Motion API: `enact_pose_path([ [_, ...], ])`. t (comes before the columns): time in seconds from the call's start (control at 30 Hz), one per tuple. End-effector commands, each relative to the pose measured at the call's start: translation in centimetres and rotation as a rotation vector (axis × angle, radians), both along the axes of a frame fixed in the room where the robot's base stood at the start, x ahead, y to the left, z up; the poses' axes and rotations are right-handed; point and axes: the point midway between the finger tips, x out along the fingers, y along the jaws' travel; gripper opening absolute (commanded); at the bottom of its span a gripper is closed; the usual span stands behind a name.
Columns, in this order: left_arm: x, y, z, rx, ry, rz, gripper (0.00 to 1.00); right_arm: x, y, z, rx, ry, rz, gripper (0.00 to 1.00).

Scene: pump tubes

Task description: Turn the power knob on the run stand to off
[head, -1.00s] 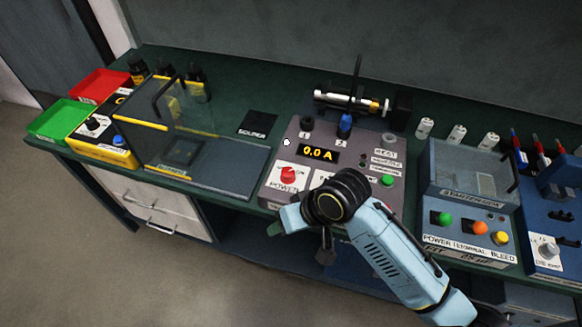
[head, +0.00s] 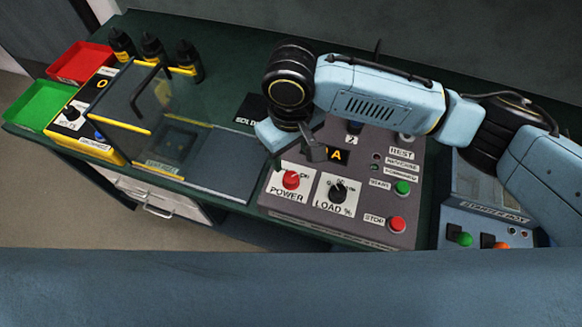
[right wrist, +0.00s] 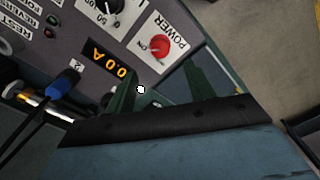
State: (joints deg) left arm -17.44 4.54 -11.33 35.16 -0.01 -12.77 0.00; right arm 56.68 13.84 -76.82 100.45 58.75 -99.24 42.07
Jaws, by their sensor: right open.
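The run stand (head: 362,218) is a grey sloped box in the middle of the head view. Its red power knob (head: 291,180) sits on a white plate marked POWER at the front left. In the right wrist view the knob (right wrist: 160,46) shows clear and untouched; I cannot tell which mark it points to. My right gripper (head: 286,152) is above the stand's left edge, just behind the knob. In the right wrist view its two green fingers (right wrist: 165,82) are apart and empty, with the knob beyond their tips. My left gripper is not in view.
The black load knob (head: 338,192) is right of the power knob. Green (head: 402,188) and red (head: 397,224) buttons lie farther right. The amber display (right wrist: 104,62) reads 0.0 A. A clear-lidded box (head: 125,105) stands left.

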Motion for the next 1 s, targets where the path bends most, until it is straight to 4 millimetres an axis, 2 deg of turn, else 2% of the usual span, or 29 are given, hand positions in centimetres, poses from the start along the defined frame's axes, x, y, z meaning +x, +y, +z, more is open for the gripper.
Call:
enact_pose_path([
  [0.03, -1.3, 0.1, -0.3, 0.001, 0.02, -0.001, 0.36, 0.0, -0.1, -1.3, -0.002, 0.002, -0.002, 0.54],
  [0.07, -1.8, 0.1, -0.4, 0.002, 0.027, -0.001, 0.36, 0.0, -0.1, -2.0, -0.003, 0.002, -0.002, 0.54],
  [0.17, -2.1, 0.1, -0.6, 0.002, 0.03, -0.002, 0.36, 0.0, -0.1, -4.2, -0.001, 0.003, -0.001, 0.54],
  [0.3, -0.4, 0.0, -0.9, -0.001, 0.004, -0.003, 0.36, 0.0, 0.0, -6.9, 0.0, 0.0, 0.0, 0.54],
  [0.43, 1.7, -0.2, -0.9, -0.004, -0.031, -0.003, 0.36, 0.0, 0.0, -8.7, 0.0, 0.0, 0.001, 0.54],
  [0.57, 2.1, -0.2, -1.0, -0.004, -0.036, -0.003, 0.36, 0.0, 0.0, -9.7, 0.001, -0.002, 0.001, 0.54],
  [0.9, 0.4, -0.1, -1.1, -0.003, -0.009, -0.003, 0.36, 0.0, 0.0, -10.1, 0.002, -0.002, 0.001, 0.54],
  [1.0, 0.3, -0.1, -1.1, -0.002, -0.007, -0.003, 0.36, 0.0, 0.0, -10.1, 0.002, -0.002, 0.001, 0.42],
])
